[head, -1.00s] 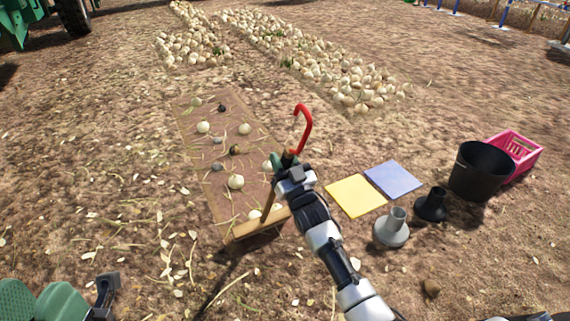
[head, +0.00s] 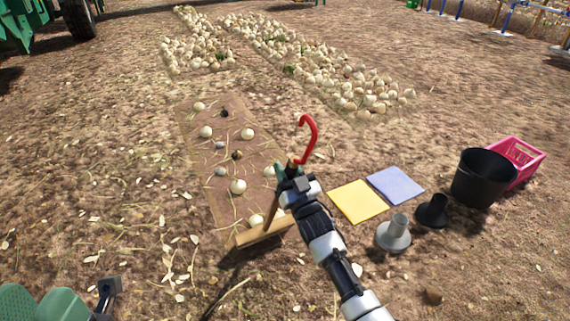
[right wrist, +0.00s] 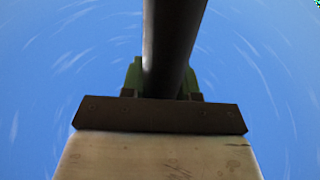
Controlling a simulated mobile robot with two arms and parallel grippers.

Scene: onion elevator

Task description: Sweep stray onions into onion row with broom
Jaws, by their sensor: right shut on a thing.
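The broom's wooden head (head: 262,232) lies across the near end of a brown mat (head: 196,120). In the right wrist view the dark broom handle (right wrist: 172,45) runs up between the fingers. Several stray onions (head: 238,187) lie on the mat with dark clods and straw; one pale onion (head: 256,220) is right by the broom head. The onion row (head: 340,85) lies beyond the mat. My left gripper (head: 108,290) shows only in part at the lower left.
Right of the mat lie a yellow square (head: 357,201) and a blue square (head: 395,185). A grey funnel-like piece (head: 394,235), a black one (head: 432,212), a black bucket (head: 482,178) and a pink crate (head: 527,158) stand farther right. A green machine (head: 22,25) is at the upper left.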

